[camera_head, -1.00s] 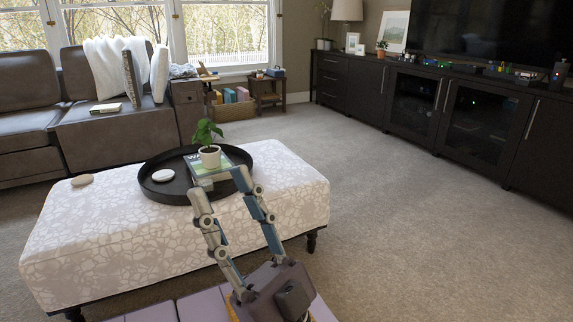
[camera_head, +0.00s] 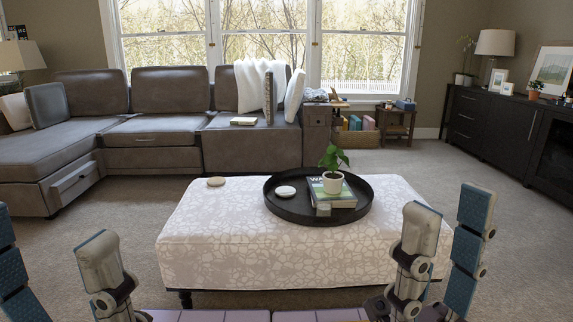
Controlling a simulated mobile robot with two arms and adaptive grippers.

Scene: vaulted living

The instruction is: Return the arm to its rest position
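My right gripper (camera_head: 449,203) stands upright at the lower right, in front of the ottoman. Its two fingers are apart with nothing between them. My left gripper (camera_head: 50,232) is at the lower left, partly cut off by the picture edge. Its fingers are wide apart and empty. A potted plant (camera_head: 333,180) in a white pot stands upright on a book (camera_head: 348,201) in a round black tray (camera_head: 286,211). The tray rests on the patterned ottoman (camera_head: 230,245). Both grippers are clear of the plant in the picture.
A white round item (camera_head: 285,191) lies in the tray and another pale one (camera_head: 216,182) on the ottoman's left. A grey sectional sofa (camera_head: 160,144) stands behind. A dark cabinet (camera_head: 490,121) lines the right wall. Carpet (camera_head: 120,220) is free left of the ottoman.

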